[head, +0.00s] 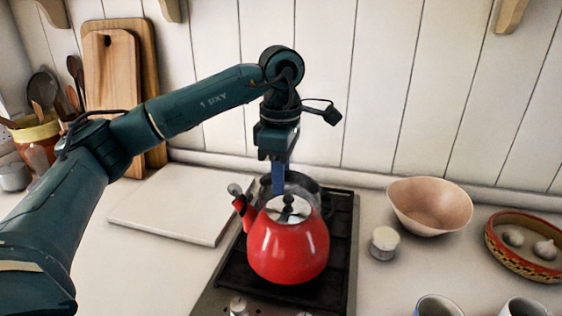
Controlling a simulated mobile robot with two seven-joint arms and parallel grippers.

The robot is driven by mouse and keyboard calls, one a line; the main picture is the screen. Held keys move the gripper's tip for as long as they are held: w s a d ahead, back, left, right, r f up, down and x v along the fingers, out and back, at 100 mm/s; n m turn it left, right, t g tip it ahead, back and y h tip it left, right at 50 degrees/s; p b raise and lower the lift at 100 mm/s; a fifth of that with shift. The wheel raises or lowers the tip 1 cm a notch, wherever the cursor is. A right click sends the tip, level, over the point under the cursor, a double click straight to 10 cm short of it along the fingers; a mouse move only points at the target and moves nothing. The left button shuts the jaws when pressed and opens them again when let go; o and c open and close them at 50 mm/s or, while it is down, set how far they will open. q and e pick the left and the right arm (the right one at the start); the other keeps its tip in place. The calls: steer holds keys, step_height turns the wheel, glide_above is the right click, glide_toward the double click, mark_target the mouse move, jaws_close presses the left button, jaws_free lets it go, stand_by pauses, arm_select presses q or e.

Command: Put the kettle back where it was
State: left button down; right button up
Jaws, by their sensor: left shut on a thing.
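The red kettle (288,249) is at the black stove (341,250), over its middle and front part. It has a silver lid with a dark knob, and its spout points to the upper left. My left gripper (280,190) reaches down from above and is shut on the kettle at its top. The kettle's handle is mostly hidden by the gripper, and I cannot tell whether the kettle's base touches the stove. A grey pot (307,186) stands behind the kettle, partly hidden. My right gripper is out of view.
A white board (172,207) lies left of the stove. To the right are a small white-topped jar (384,243), a pink bowl (430,204) and a patterned dish (524,262) with garlic. Mugs (438,306) stand at the front right. Wooden boards (111,75) and a utensil crock (37,140) stand at the back left.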

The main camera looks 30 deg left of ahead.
arm_select(q)
steer(key=shift+f, duration=1.15)
steer(key=c, duration=1.2)
jaws_free()
step_height(320, 180, up, 12)
steer(key=shift+r+p, duration=0.15)
steer(key=shift+p, duration=0.2)
